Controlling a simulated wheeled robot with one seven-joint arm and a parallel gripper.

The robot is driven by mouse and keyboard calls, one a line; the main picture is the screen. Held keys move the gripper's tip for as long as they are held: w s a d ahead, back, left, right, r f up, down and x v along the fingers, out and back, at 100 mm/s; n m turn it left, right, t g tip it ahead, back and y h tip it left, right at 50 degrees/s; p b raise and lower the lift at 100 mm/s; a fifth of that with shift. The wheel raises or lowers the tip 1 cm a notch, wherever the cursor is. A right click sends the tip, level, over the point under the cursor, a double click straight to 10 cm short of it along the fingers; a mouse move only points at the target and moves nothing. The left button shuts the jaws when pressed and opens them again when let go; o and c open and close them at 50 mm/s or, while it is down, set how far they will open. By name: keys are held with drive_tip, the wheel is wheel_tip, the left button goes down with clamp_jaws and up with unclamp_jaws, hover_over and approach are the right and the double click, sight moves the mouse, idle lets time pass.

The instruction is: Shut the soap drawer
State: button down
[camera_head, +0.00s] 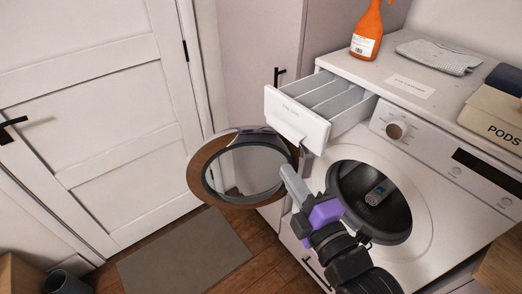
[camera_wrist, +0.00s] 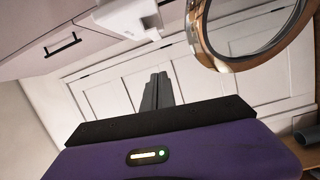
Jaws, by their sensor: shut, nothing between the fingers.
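The soap drawer (camera_head: 297,115) of the white washing machine (camera_head: 436,208) is pulled out, with its long compartments showing from above. Part of the drawer front also shows at the top of the wrist view (camera_wrist: 125,18). My gripper (camera_head: 287,172) is in front of the machine, below the drawer front and apart from it. Its fingers (camera_wrist: 156,92) are together and empty in the wrist view. The fingertips are close to the rim of the open round door in the head view; I cannot tell whether they touch it.
The round door (camera_head: 197,172) stands open left of the drum, and also shows in the wrist view (camera_wrist: 202,40). An orange spray bottle (camera_head: 367,30), a folded cloth (camera_head: 440,56) and a pods box (camera_head: 492,112) stand on top. A mat (camera_head: 185,262) lies on the floor.

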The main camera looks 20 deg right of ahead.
drive_tip(key=w+d+n+p, duration=0.1)
drive_tip(key=w+d+p, duration=0.1)
drive_tip(key=w, duration=0.9)
drive_tip(key=shift+w+d+f+p, duration=0.15)
drive_tip(key=shift+d+f+p, duration=0.15)
drive_tip(key=shift+d, duration=0.25)
